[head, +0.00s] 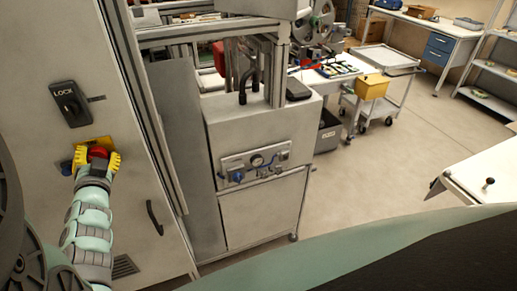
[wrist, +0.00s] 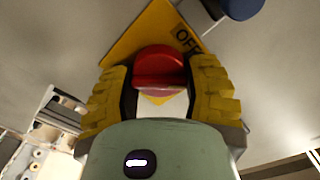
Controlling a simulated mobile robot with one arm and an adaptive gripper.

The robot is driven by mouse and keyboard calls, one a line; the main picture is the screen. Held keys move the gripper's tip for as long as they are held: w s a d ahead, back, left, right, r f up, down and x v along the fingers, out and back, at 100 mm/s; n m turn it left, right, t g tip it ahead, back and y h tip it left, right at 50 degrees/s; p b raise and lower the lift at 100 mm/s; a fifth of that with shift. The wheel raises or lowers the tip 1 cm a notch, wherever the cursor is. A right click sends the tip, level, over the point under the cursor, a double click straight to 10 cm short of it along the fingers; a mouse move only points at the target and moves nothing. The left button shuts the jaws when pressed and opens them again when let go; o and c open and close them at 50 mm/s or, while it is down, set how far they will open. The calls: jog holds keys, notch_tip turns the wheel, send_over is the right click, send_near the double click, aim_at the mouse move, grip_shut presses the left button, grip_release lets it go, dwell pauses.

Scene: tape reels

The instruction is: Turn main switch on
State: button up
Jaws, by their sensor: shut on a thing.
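The main switch is a red knob (head: 98,153) on a yellow plate (head: 101,142) on the front of a grey cabinet (head: 125,195). In the wrist view the red knob (wrist: 158,68) sits between the yellow ribbed fingers of my gripper (wrist: 160,80), which is shut on it. The yellow plate (wrist: 128,38) shows tilted behind the knob, with the letters OFF on its upper right. In the head view my gripper (head: 97,161) reaches up to the knob from below and its fingers hide part of it.
A black door handle (head: 154,217) is lower right. A grey machine box (head: 262,130) stands right of the cabinet. Open floor (head: 400,150) lies further right.

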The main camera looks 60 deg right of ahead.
jog(key=m+b, duration=0.1)
jog(key=m, duration=0.1)
jog(key=m+b, duration=0.1)
jog(key=b, duration=0.1)
jog(key=m+b, duration=0.1)
jog(key=m, duration=0.1)
jog(key=shift+s+d+f+m+b, duration=0.1)
jog(key=shift+d+f+m+b, duration=0.1)
jog(key=shift+f+m+b, duration=0.1)
jog(key=shift+r+m+b, duration=0.15)
jog(key=shift+m+b, duration=0.9)
jog(key=shift+m, duration=0.45)
jog(key=shift+a, duration=0.1)
jog(key=o, duration=0.9)
jog(key=shift+v, duration=5.95)
